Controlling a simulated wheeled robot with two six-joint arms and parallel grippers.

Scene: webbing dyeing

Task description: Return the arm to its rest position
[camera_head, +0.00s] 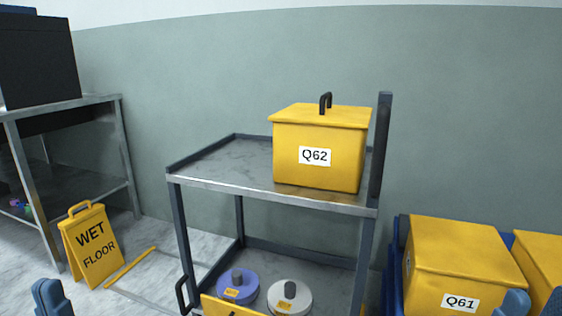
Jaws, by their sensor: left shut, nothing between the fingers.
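My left gripper (49,297) shows at the bottom left corner as blue fingertips close together, shut and empty, over the floor in front of the wet floor sign. My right gripper (534,303) shows at the bottom right edge as two blue fingertips with a gap between them, in front of the yellow box Q61 (462,265). Nothing shows between its fingers. Both grippers are cut off by the bottom of the picture, and the arms behind them are out of view.
A metal cart (220,165) stands in the middle with a lidded yellow box Q62 (318,155) on top. A purple reel (238,288) and a white reel (290,297) sit on its lower level. A wet floor sign (91,243) and a steel rack (125,150) stand left.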

